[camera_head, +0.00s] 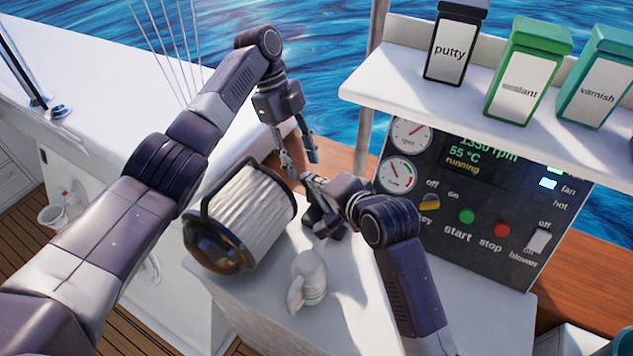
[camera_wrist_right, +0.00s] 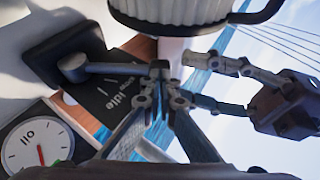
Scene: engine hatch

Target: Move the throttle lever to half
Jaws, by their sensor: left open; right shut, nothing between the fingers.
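The throttle has a black base (camera_wrist_right: 62,50) with a round grey hub (camera_wrist_right: 73,68) and a dark plate (camera_wrist_right: 112,98) marked "idle" in the right wrist view. Its lever (camera_wrist_right: 112,68) extends right from the hub towards my right fingertips; I cannot tell whether they touch. In the head view the base (camera_head: 323,222) is partly hidden by my right arm. My right gripper (camera_head: 310,186) is shut and empty beside the throttle; it also shows in the wrist view (camera_wrist_right: 160,78). My left gripper (camera_head: 297,163) is open, just above the right one, pointing down.
The control panel (camera_head: 480,215) reads "running", with gauges, key, start and stop buttons and blower switch. A shelf (camera_head: 470,105) holds labelled cans overhead.

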